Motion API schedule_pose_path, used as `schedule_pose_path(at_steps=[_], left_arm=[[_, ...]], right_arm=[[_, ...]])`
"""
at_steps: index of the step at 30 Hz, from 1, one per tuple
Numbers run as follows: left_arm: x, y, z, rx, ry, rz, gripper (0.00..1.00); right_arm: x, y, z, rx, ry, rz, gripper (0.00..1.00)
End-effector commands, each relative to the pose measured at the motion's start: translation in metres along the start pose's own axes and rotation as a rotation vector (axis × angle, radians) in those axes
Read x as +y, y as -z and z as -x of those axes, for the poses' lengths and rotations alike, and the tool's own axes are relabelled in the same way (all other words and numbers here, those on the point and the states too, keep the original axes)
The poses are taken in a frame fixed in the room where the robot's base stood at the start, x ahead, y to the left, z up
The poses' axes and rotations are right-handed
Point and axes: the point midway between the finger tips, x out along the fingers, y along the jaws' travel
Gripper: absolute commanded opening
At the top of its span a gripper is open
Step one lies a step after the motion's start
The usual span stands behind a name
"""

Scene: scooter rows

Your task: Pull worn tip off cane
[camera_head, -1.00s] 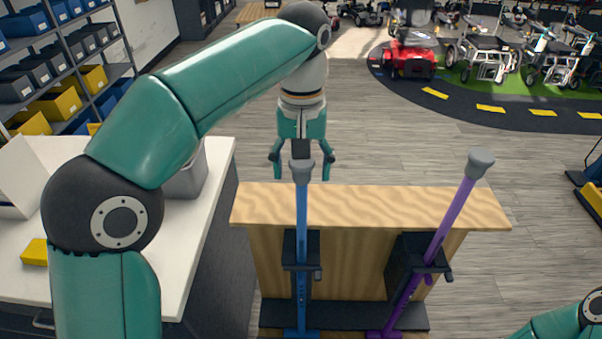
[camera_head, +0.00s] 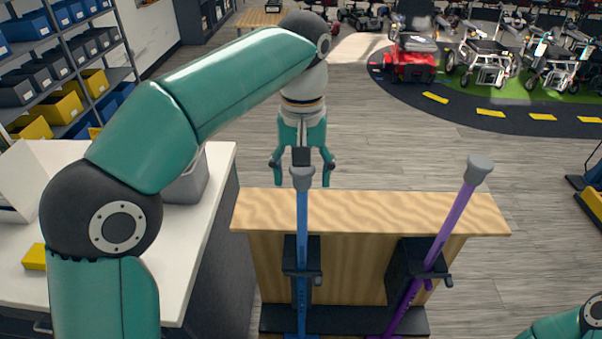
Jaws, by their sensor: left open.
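A blue cane (camera_head: 302,222) stands upright with a grey tip (camera_head: 303,177) on its upper end. A purple cane (camera_head: 449,225) leans to the right, also with a grey tip (camera_head: 478,169) at its top. Both are held in black clamps on a wooden stand (camera_head: 370,212). My left gripper (camera_head: 302,180) points down with its fingers open, one on each side of the blue cane's tip in the picture. I cannot tell whether the fingers are level with the tip or behind it. Of my right arm, only a link shows at the lower right; its gripper is out of view.
A white workbench (camera_head: 215,158) with a grey bin (camera_head: 187,180) and a yellow block (camera_head: 35,257) stands at the left. Shelves of bins (camera_head: 66,60) are behind it. Scooters, including a red one (camera_head: 412,62), stand at the back right. The floor behind the stand is clear.

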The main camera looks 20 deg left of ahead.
Motion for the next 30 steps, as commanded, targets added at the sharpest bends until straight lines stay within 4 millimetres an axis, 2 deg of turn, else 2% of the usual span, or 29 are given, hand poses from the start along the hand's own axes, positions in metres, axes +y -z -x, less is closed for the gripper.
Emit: schedule_pose_path(at_steps=[26,30], left_arm=[[0.0007,0.0,-0.0003,0.0,0.0,-0.001,0.72],[0.0008,0.0,-0.0002,0.0,0.0,-0.001,0.52]], right_arm=[[-0.0015,-0.0001,0.0042,0.0,0.0,0.0,0.42],[-0.0015,-0.0001,0.0042,0.0,0.0,0.0,0.42]])
